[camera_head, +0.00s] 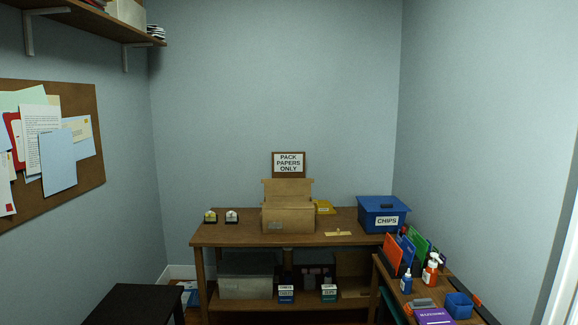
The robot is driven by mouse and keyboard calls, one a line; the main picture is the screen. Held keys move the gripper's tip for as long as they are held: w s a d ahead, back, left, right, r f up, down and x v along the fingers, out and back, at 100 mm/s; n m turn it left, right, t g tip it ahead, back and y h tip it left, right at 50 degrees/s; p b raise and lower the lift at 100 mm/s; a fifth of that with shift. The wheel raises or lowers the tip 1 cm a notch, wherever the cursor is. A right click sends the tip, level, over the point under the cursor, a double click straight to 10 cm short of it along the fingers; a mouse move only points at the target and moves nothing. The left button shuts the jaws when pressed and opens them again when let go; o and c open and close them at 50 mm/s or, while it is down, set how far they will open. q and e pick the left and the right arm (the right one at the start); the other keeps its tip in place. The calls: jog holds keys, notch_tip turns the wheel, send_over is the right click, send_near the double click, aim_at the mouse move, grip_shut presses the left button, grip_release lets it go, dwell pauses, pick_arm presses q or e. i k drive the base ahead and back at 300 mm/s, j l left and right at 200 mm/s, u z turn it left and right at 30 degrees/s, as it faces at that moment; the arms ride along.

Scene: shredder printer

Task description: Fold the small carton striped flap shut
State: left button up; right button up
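A small brown carton (288,219) stands on the wooden table (215,234) against the back wall. A raised flap (288,188) stands up at its back edge, so the carton looks open at the top. No stripes can be made out on the flap at this distance. The inside of the carton is mostly hidden by its front wall. Neither of my grippers is in view.
A blue bin marked CHIPS (382,214) stands right of the carton, with a small yellow item (324,207) between. Two small items (231,216) sit at the table's left. A side desk (398,287) with stationery is at right; a dark stool (132,304) is at lower left.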

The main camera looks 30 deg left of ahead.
aim_at(273, 187)
jog(key=u, duration=0.3)
jog(key=i+j+u, duration=0.2)
jog(key=i+u, duration=0.75)
jog(key=i, duration=0.5)
jog(key=i+l+u, duration=0.1)
jog(key=i, duration=0.45)
jog(key=i+l, duration=0.15)
jog(key=i, duration=0.35)
jog(key=i+z, duration=0.1)
jog(key=z, duration=0.6)
